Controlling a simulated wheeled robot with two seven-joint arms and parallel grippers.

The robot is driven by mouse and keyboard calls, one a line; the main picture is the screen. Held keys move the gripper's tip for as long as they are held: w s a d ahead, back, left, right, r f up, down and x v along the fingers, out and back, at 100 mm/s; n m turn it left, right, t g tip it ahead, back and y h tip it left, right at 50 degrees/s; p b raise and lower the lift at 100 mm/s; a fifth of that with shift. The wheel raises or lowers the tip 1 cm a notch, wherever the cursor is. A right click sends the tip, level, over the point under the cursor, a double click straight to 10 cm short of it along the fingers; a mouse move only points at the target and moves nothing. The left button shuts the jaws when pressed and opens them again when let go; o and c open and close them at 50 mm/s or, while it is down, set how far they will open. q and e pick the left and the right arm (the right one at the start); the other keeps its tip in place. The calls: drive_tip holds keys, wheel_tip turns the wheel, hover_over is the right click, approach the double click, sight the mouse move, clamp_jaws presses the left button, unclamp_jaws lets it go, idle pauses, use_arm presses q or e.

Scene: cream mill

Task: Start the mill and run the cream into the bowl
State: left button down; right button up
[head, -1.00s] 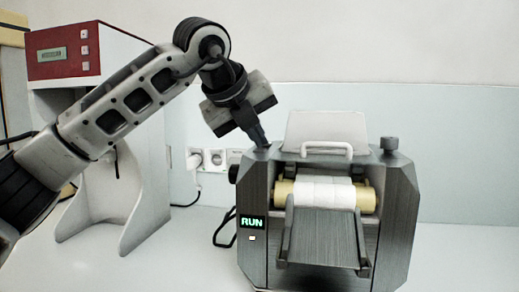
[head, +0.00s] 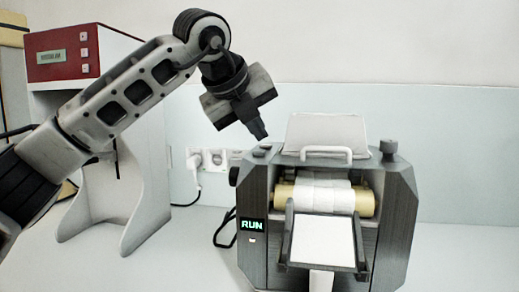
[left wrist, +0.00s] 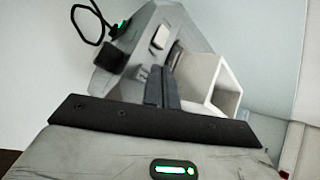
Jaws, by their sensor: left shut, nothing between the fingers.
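The grey mill (head: 398,215) stands on the bench at the right, and its small display (head: 252,225) reads RUN in green. White cream coats the middle of the cream-coloured rollers (head: 365,203). A white sheet of cream (head: 322,240) covers the sloping apron, and a white strip (head: 321,281) hangs below its lip. No bowl can be seen. My left gripper (head: 259,133) is shut and empty, just above the mill's top left corner with its dark knob (head: 262,148). In the left wrist view its fingers (left wrist: 161,88) point at the mill (left wrist: 140,50). My right gripper is not in view.
A white stand with a red control panel (head: 85,54) is at the left, behind my left arm. Wall sockets (head: 215,160) with a plugged-in cable are behind. A white hopper with a handle (head: 326,150) tops the mill.

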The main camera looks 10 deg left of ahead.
sight(257, 152)
use_arm(q)
wheel_tip(257, 152, up, 5)
drive_tip(key=p, duration=0.3)
drive_tip(key=shift+f, duration=0.15)
idle(0.4)
